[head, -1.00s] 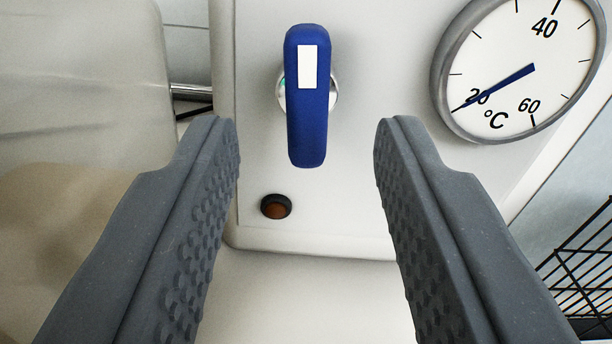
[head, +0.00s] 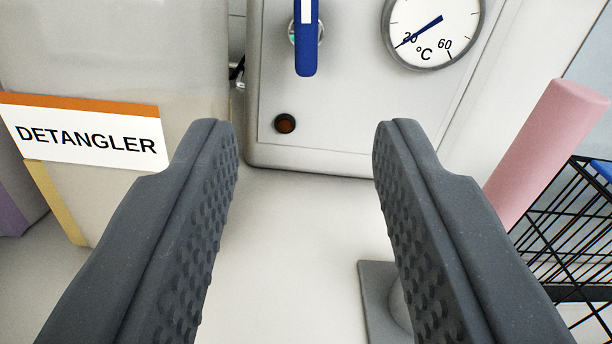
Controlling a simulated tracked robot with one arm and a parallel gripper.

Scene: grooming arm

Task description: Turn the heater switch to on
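The heater switch (head: 306,48) is a blue lever handle with a white mark, on the front of a pale grey heater box (head: 345,120). It points straight up and down, and its top is cut off by the upper edge of the view. A dark reddish indicator lamp (head: 285,124) below it looks unlit. A round °C dial (head: 432,28) sits to its right, its blue needle near 20. My gripper (head: 305,130) is open and empty. Its fingertips appear below the switch, one to each side, and apart from it.
A pale container labelled DETANGLER (head: 85,138) stands at left. At right are a pink cylinder (head: 548,150) and a black wire basket (head: 570,235). A grey plate (head: 375,300) lies partly behind the right finger.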

